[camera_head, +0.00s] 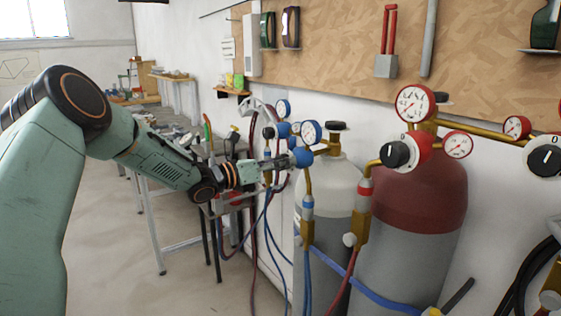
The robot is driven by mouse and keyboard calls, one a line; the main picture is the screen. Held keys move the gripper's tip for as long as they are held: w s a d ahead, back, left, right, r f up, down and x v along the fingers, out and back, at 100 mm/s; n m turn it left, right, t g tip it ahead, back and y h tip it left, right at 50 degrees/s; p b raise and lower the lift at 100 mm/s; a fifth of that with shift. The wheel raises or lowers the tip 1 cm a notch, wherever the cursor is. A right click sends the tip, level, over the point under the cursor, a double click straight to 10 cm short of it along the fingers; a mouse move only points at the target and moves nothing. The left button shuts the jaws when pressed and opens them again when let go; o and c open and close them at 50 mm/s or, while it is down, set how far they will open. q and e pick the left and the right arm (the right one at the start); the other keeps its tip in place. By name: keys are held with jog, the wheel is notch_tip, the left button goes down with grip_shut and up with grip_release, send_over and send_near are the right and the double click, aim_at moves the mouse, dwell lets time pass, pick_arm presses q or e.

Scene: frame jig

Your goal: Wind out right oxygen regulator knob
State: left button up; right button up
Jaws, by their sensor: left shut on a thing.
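The blue oxygen regulator knob (302,157) sits at the front of the brass regulator on the white-topped grey cylinder (338,182). A blue-rimmed gauge (311,132) stands just above it. My left gripper (290,160) comes in from the left and is shut on this blue knob. The fingers are small in view and partly hide the knob's left side. Another blue knob (283,130) shows further back, behind the gripper. My right gripper is not in view.
A dark red and grey cylinder (416,215) stands to the right, with red gauges (415,103) and a black-faced knob (398,154). Hoses (345,272) hang below the regulators. A workbench (160,182) stands behind my left arm. The floor at lower left is clear.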

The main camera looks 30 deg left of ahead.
pick_arm(q)
jog(key=n+p, duration=0.3)
jog(key=n, duration=0.3)
jog(key=shift+r, duration=0.15)
jog(key=n+p, duration=0.3)
jog(key=n, duration=0.3)
jog(key=shift+n, duration=0.3)
jog(key=n+p, duration=0.2)
jog(key=n, duration=0.4)
jog(key=n+p, duration=0.1)
jog(key=n, duration=0.5)
jog(key=shift+p, duration=0.4)
jog(key=shift+f, duration=0.2)
jog(key=o, duration=1.2)
